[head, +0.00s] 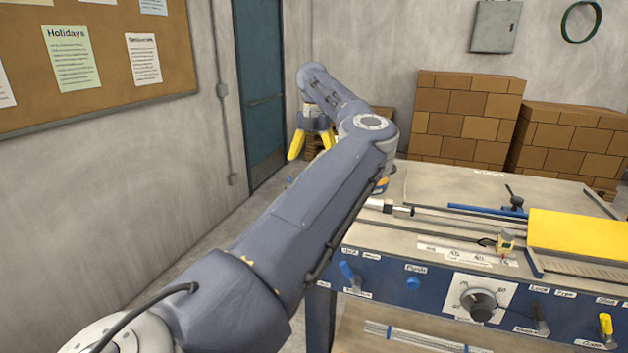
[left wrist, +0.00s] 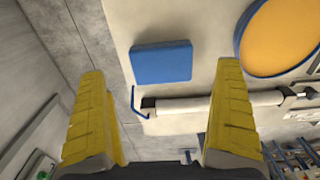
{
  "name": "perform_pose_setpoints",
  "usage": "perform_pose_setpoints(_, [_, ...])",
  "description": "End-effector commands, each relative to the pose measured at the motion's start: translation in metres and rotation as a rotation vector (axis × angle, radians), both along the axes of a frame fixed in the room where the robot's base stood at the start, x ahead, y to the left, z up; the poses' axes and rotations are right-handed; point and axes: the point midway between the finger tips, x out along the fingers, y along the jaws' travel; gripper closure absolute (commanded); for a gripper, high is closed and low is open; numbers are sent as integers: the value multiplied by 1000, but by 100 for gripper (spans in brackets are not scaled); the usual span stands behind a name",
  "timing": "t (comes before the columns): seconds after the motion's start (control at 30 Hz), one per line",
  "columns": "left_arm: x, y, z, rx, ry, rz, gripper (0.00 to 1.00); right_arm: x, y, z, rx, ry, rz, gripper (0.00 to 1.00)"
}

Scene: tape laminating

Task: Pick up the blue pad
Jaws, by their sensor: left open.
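The blue pad (left wrist: 160,62) is a flat, rounded rectangle lying on a pale surface near its edge in the left wrist view. In the head view I cannot make it out; my left arm covers part of the table there. My left gripper (head: 312,145) has yellow fingers spread apart and points down beyond the table's far left side. In the left wrist view its open fingers (left wrist: 160,80) frame the pad from either side, with nothing between them. The pad appears apart from the fingers. My right gripper is not in view.
An orange disc with a blue rim (left wrist: 280,38) lies right of the pad. A pale roller (left wrist: 205,103) is close below the pad. The laminating table (head: 440,185) carries rails, a yellow plate (head: 577,233) and front knobs. Cardboard boxes (head: 465,115) stand behind.

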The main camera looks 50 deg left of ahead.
Motion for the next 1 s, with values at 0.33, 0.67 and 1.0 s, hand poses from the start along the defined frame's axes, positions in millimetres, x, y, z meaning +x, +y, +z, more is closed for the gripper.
perform_pose_setpoints(0.33, [-1,-3,-27,0,2,0,0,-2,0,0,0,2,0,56])
perform_pose_setpoints(0.67, [-1,-3,-54,1,-1,-1,0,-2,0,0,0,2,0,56])
perform_pose_setpoints(1.0, [-1,-3,-55,1,-1,-1,8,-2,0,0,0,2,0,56])
